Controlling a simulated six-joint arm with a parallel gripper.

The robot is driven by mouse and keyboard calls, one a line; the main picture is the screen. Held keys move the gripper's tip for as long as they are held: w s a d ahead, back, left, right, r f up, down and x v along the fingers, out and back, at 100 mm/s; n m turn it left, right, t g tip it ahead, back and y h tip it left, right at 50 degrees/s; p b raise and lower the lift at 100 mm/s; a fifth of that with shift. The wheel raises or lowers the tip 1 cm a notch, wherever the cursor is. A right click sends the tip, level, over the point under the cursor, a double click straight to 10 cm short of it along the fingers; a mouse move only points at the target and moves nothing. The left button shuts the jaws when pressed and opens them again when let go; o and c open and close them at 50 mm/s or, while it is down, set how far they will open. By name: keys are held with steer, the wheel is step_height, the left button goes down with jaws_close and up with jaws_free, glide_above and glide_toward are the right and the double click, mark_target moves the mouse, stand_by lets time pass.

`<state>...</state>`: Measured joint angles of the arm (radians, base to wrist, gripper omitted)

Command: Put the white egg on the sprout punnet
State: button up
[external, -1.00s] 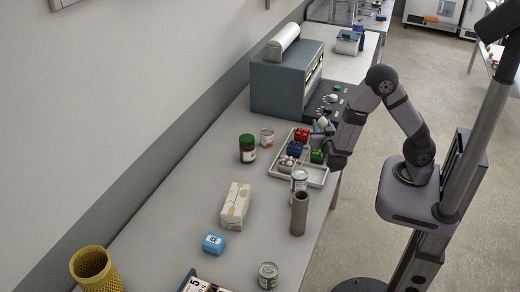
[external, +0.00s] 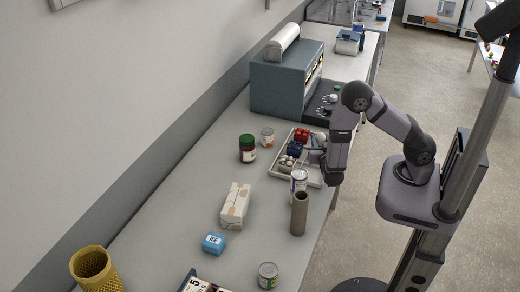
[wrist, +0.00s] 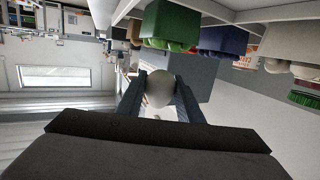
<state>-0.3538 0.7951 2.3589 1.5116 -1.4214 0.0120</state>
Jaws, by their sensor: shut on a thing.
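The white egg (wrist: 159,90) sits between the two fingers of my gripper (wrist: 160,97) in the wrist view, and the gripper is shut on it. A green punnet (wrist: 170,22) with lighter green contents, which looks like the sprout punnet, is at the top of the wrist view, apart from the egg. In the external view my gripper (external: 316,153) is over the right side of the white tray (external: 279,174). My arm hides the green punnet there, and I cannot make out the egg clearly.
A blue punnet (external: 294,148), a red one (external: 301,135) and a pale one (external: 286,161) share the tray. A green-lidded jar (external: 247,149) stands to the left.

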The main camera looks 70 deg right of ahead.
steer(key=shift+f, duration=1.5)
steer(key=shift+f, duration=0.15)
steer(key=o, duration=0.8)
steer(key=shift+a+r, duration=0.1)
steer(key=shift+r, duration=0.1)
steer(key=b+v, duration=0.2)
steer(key=v, duration=1)
steer(key=shift+f+b, duration=0.1)
steer(key=shift+b, duration=0.3)
